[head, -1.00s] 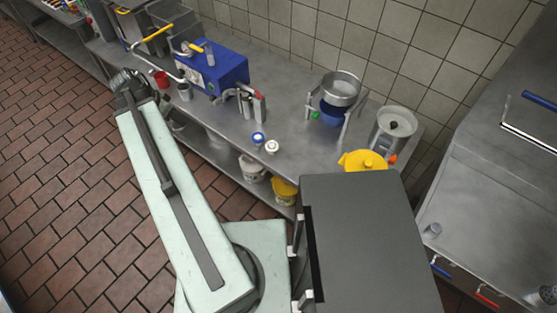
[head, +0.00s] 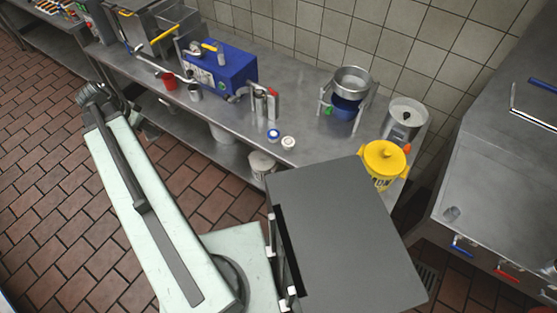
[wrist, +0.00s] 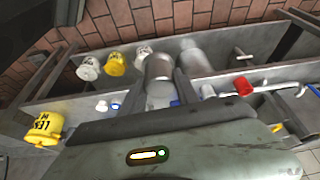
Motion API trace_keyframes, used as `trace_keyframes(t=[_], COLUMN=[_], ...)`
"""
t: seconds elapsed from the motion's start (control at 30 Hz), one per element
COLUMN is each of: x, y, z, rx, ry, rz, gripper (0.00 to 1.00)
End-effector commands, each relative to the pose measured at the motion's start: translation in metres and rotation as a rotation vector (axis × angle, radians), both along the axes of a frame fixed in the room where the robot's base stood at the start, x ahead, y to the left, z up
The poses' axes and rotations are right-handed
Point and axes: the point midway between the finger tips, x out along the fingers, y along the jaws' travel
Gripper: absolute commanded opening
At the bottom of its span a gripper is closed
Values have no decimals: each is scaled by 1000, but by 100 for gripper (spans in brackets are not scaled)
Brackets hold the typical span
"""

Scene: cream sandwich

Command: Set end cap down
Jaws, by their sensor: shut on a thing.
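In the wrist view my gripper (wrist: 162,97) is shut on a grey, roughly cylindrical piece (wrist: 160,67), which appears to be the end cap. The piece sits between the two dark fingers and sticks out beyond them. The metal counter and its lower shelf lie behind it; I cannot tell whether it touches anything. The blue machine (head: 222,68) stands on the counter (head: 310,150).
A red cup (head: 169,81), a blue-topped jar (head: 273,135) and a white-topped jar (head: 288,142) stand on the counter. A yellow container (head: 383,163) and a metal bowl (head: 352,80) on a stand are at its right. The counter's front middle has bare room.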

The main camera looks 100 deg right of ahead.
Motion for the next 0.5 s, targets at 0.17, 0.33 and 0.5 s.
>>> trace_keyframes(t=[0.17,0.33,0.5], x=[4,8,-20], y=[0,1,-1], z=[0,0,-16], rx=[-1,0,0], ry=[1,0,-1], rz=[8,13,-59], gripper=[0,0,0])
